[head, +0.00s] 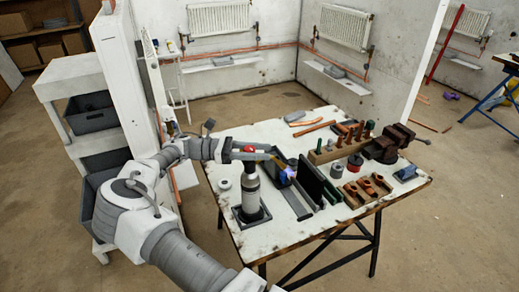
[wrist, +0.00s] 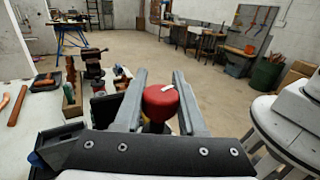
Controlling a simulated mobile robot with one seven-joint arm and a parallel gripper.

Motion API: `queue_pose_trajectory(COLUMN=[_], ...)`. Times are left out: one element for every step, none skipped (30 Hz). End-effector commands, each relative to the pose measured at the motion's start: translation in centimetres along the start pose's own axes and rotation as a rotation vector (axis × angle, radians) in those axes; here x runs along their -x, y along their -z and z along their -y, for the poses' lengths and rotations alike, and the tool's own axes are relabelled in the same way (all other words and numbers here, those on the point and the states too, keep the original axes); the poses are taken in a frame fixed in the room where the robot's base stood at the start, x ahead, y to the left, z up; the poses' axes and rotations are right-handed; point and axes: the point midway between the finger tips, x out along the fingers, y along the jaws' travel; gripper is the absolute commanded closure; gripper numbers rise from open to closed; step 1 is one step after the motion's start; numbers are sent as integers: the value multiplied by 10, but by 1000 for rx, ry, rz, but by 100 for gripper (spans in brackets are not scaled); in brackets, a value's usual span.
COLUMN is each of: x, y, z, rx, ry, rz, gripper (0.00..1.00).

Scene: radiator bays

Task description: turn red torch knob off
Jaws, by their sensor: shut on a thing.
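The torch (head: 250,192) stands upright on the white workbench in a dark square base. Its red knob (head: 249,149) is at the top, between my gripper's fingers. My gripper (head: 252,155) reaches in from the left and is shut on the knob. In the wrist view the round red knob (wrist: 161,103) with a white mark sits between the two grey fingers (wrist: 160,100). The exact finger contact is hard to see.
The workbench (head: 240,240) holds a black bin (head: 282,172), dark upright panels (head: 318,180), a wooden tool block (head: 335,150), a vice (head: 395,138) and several copper fittings (head: 365,187). A white roll (head: 225,184) stands left of the torch.

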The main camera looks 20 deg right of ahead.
Motion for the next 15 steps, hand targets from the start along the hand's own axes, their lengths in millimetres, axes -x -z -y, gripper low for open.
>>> queue_pose_trajectory(x=[-2,-1,-2,-1,-2,-1,-1,-1,-1,-1,-1,-1,0,0,0], y=[3,3,3,3,3,4,4,4,4,4,4,4,4,4,4], z=[0,1,2,3,3,4,4,5,6,6,7,7,8,8,8], rx=[3,3,3,3,3,4,5,5,6,6,6,6,6,6,7], ry=[38,59,86,105,123,144,159,174,190,202,212,224,232,239,247], rz=[-5,-5,-5,-5,-4,-4,-4,-3,-2,-3,-2,-2,-2,-2,-2], gripper=[100,100,100,100,100,100,100,100,100,100,100,100,100,100,100])
